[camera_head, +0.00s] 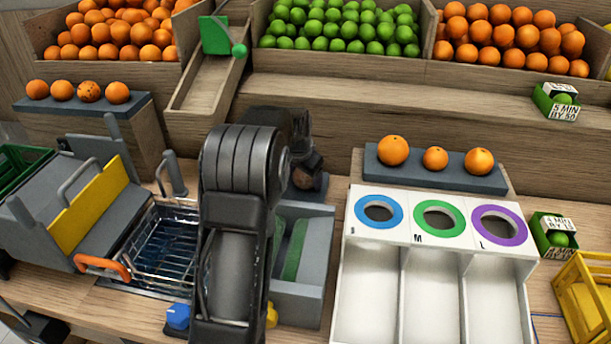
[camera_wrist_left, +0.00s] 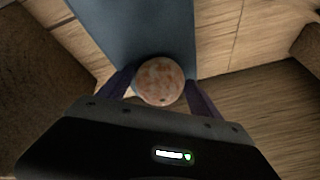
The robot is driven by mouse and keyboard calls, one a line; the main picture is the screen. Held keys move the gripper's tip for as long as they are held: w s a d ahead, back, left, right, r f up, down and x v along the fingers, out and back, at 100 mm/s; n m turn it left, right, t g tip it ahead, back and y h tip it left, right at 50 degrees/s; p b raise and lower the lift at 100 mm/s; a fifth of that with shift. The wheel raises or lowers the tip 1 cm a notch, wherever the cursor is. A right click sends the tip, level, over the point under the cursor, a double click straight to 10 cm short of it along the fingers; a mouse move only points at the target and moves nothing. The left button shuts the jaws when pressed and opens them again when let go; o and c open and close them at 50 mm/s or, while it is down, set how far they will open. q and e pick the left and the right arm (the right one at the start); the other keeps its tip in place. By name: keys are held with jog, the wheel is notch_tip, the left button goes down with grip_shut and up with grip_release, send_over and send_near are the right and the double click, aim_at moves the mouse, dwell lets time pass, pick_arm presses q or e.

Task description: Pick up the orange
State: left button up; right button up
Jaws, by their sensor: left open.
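A brownish, mottled round fruit (camera_wrist_left: 160,80) sits on a blue-grey strip (camera_wrist_left: 145,30) in the left wrist view. My left gripper (camera_wrist_left: 160,88) is open, with one finger on each side of the fruit; I cannot tell whether they touch it. In the head view my left arm comes down the middle, and its gripper (camera_head: 307,160) is over the same fruit (camera_head: 304,179), which is partly hidden. Three bright oranges (camera_head: 435,158) sit on a grey block to the right. Several more oranges (camera_head: 89,92) line a block at the left. My right gripper is not in view.
A white sorter (camera_head: 368,262) with blue, green and purple rings stands at the right. A wire basket (camera_head: 165,243) and a yellow-and-grey machine (camera_head: 90,212) are at the left. Crates of oranges (camera_head: 508,38) and limes (camera_head: 340,25) line the back. A yellow crate (camera_head: 590,300) is at far right.

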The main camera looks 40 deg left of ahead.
pick_arm(q)
jog(key=shift+c, duration=0.3)
jog(key=shift+r, duration=0.1)
jog(key=c, duration=1.2)
